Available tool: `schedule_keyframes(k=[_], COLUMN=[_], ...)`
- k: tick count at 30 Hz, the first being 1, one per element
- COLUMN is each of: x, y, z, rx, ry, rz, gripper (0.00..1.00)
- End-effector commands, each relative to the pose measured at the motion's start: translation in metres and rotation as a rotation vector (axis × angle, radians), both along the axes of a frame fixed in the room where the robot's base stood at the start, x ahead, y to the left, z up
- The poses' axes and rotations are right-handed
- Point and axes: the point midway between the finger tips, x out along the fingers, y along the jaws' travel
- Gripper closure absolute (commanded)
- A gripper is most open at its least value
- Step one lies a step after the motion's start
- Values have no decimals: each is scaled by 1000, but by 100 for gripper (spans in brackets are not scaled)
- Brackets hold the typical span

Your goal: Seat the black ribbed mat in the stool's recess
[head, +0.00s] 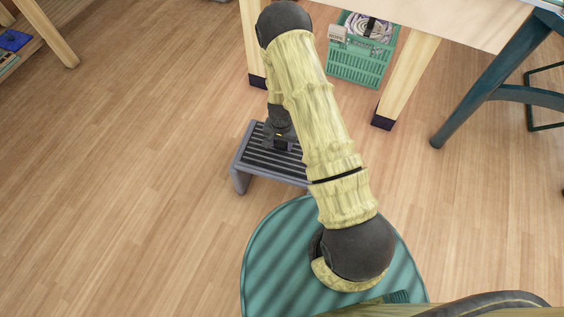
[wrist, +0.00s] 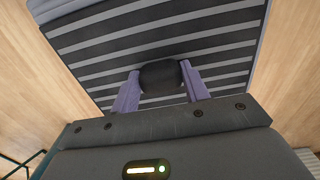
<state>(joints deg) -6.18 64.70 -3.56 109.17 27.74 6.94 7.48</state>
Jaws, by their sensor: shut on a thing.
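The small grey stool (head: 238,178) stands on the wood floor, left of my arm in the head view. The black ribbed mat (head: 256,157) lies at the stool's top, its light stripes running across it. My gripper (wrist: 160,80) is shut on the mat's black knob. My arm hides part of the mat and stool in the head view. I cannot tell whether the mat lies fully down in the recess.
A green crate (head: 358,70) with rope in it stands under a wooden table (head: 470,22) behind the stool. The table's legs (head: 405,75) and a dark teal chair (head: 495,75) are at the right. Floor at left is clear.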

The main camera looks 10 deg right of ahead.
Motion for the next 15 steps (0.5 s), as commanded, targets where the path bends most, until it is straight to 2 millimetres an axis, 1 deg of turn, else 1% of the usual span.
schedule_keyframes(k=[15], x=[0], y=[0], z=[-4], rx=[0], ry=[0], rz=[0], gripper=[87])
